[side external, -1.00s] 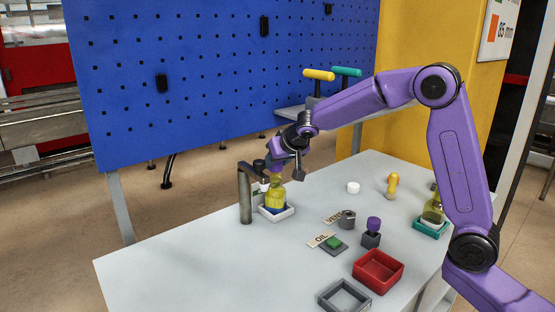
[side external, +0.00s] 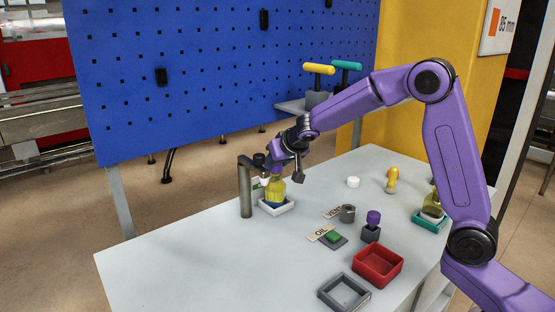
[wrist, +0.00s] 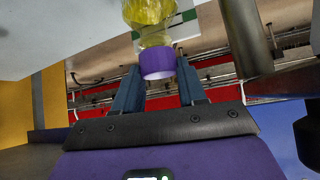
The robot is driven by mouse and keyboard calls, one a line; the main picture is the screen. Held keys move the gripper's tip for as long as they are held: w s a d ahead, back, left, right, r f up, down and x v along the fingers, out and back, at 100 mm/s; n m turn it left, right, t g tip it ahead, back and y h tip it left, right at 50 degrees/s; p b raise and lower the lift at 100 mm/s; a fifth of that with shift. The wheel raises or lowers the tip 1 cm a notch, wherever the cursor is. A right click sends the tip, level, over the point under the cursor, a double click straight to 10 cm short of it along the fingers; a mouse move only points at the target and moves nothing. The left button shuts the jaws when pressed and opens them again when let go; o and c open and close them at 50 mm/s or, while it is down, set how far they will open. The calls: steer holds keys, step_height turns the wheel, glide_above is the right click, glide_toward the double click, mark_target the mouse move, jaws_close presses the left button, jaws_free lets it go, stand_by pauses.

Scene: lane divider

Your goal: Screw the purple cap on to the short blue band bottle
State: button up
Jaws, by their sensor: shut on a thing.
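The short bottle (side external: 275,189), yellow with a blue band, stands upright in a white tray (side external: 284,210) beside a grey post. Its yellow body (wrist: 150,10) also shows at the top of the wrist view. My gripper (wrist: 158,85) is shut on the purple cap (wrist: 157,63), which sits between its two fingers. The cap is in line with the bottle's neck and appears to meet it; I cannot tell whether the threads are engaged.
A grey post with an arm (side external: 245,190) stands close left of the bottle. To the right are a purple-topped piece (side external: 373,217) on a grey block, a white cap (side external: 353,182), a green button (side external: 333,237), a red tray (side external: 378,280) and a teal tray (side external: 428,225). The front-left table is clear.

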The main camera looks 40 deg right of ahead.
steer(key=shift+f, duration=0.1)
steer(key=o, duration=1.2)
steer(key=v, duration=1.7)
steer(key=shift+s, duration=0.15)
